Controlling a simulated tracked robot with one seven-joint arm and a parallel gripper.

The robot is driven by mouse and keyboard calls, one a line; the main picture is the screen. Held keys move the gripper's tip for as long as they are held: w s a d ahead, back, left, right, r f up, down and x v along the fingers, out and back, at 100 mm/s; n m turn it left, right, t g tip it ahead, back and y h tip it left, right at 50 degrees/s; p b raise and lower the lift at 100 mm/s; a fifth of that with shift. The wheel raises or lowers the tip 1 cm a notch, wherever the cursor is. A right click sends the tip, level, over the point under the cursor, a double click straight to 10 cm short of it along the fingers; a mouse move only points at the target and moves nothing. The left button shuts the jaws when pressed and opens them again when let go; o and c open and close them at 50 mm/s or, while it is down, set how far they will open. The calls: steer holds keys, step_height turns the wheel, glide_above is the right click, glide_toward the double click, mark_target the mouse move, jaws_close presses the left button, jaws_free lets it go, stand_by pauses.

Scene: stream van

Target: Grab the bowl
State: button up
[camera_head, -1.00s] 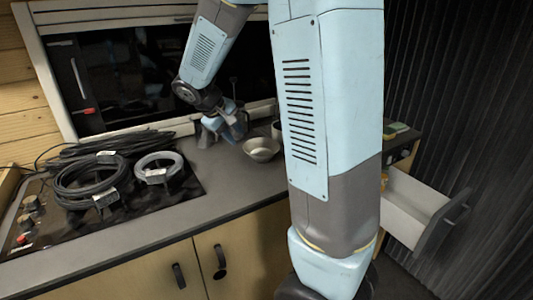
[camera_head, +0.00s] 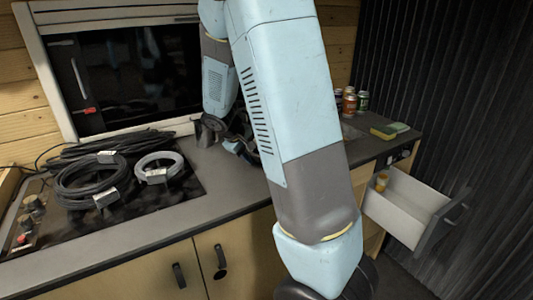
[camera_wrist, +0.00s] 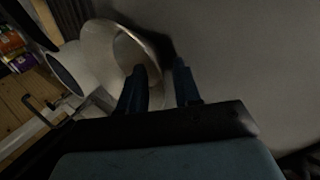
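The pale bowl (camera_wrist: 98,45) shows in the wrist view, just ahead of my gripper. My gripper (camera_wrist: 160,68) is open, with a gap between its two dark fingers. The left finger overlaps the bowl's opening and the right finger is outside its rim, so the near rim lies about between them. I cannot tell whether either finger touches it. In the head view my arm hides the bowl and most of my gripper, low over the counter.
A pale round vessel (camera_wrist: 62,68) stands beside the bowl. Black cables (camera_head: 90,185) and a grey coil (camera_head: 158,167) lie on the hob at left. Several jars (camera_head: 350,104) and a sponge (camera_head: 383,132) sit at right. A drawer (camera_head: 405,205) stands open.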

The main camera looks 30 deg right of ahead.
steer(key=shift+d+f, duration=0.2)
steer(key=shift+f, duration=0.1)
jaws_close()
stand_by(0.4)
